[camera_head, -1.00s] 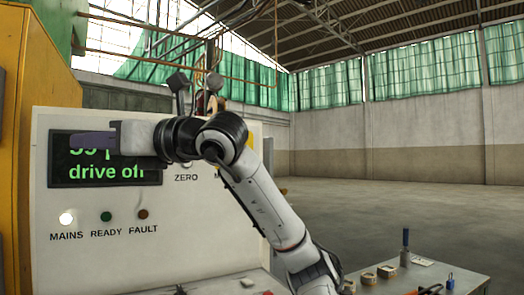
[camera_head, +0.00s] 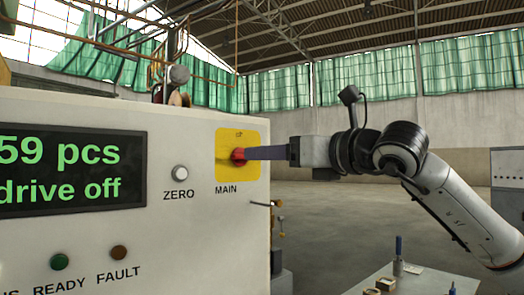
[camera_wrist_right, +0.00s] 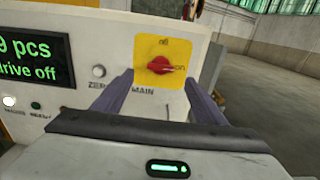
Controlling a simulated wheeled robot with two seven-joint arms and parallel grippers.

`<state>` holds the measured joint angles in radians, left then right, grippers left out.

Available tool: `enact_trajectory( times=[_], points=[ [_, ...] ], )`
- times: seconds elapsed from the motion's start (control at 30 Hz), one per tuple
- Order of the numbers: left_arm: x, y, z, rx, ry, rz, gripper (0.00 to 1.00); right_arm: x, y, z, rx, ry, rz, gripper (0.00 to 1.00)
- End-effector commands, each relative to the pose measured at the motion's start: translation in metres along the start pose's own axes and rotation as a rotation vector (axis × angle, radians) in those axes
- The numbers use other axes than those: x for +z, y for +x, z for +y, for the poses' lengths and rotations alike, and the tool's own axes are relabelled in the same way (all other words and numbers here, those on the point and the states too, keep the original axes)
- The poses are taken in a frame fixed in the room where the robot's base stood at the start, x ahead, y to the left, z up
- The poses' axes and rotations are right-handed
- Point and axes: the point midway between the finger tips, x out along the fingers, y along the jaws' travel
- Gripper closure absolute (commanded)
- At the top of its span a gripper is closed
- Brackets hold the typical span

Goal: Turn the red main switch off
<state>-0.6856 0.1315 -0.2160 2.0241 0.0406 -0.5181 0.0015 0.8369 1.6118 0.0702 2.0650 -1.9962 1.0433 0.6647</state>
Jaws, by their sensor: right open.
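The red main switch (camera_head: 239,156) sits on a yellow plate (camera_head: 236,139) on the panel's front, above the word MAIN. In the right wrist view the red knob (camera_wrist_right: 160,66) lies ahead, between my fingers in the picture, with its narrow end towards "on" at the right; "off" is at the top. My right gripper (camera_head: 254,154) reaches in from the right, its fingertips close to the knob. In the wrist view its two purple fingers (camera_wrist_right: 160,88) stand wide apart, with nothing seen held. Whether they touch the knob I cannot tell. My left gripper is not in view.
The display (camera_head: 70,170) reads "59 pcs" and "drive off". A white ZERO button (camera_head: 180,173) is left of the switch. READY (camera_head: 59,262) and FAULT (camera_head: 118,253) lamps sit below. A table (camera_head: 410,284) with small items stands at lower right. The floor behind is open.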

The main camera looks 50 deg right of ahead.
Motion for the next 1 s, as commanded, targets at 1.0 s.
enact_trajectory(
  times=[1.0],
  points=[
    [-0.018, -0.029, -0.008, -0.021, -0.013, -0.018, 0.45, 0.001, 0.081, -0.003, -0.005, -0.001, 0.0, 0.62]
  ],
)
